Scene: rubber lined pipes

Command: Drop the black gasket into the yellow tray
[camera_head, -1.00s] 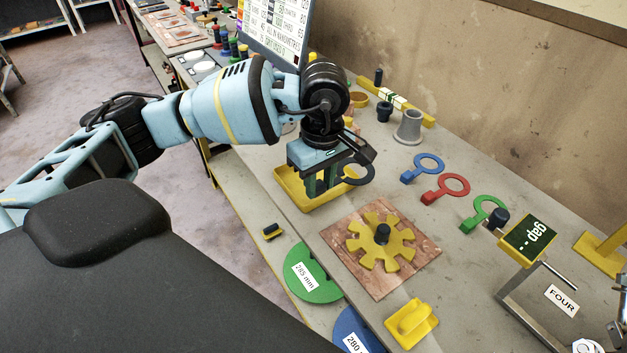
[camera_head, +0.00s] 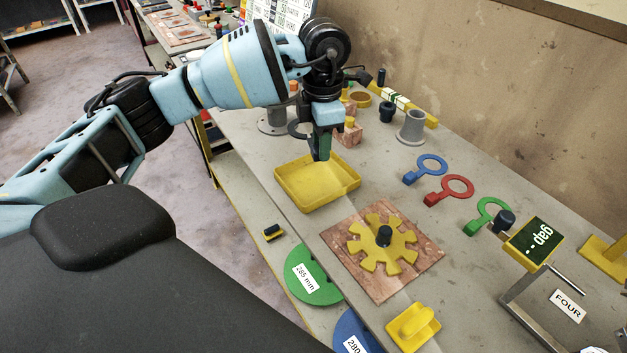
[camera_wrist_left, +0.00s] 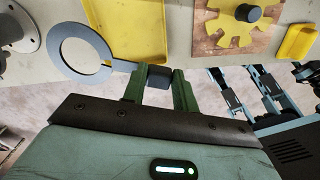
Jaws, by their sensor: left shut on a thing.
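The black gasket (camera_wrist_left: 82,50) is a flat dark ring with a tab that ends in a small block. My left gripper (camera_wrist_left: 158,80) is shut on that block, and the ring sticks out to the left in the left wrist view. In the head view the gasket's ring (camera_head: 297,130) shows dark at the left of my left gripper (camera_head: 321,152), partly hidden by the fingers. The yellow tray (camera_head: 305,190) lies on the bench, empty, with the fingertips over or near its far edge. The tray (camera_wrist_left: 137,30) also shows beyond the fingers in the left wrist view. My right gripper is not in view.
A yellow gear (camera_head: 365,250) sits on a brown plate beside the tray. Blue (camera_head: 431,163), red (camera_head: 456,186) and green (camera_head: 488,210) ring gaskets lie to the right. A grey flanged pipe (camera_head: 411,127) stands behind, and another flanged piece (camera_head: 272,122) stands left of the gripper.

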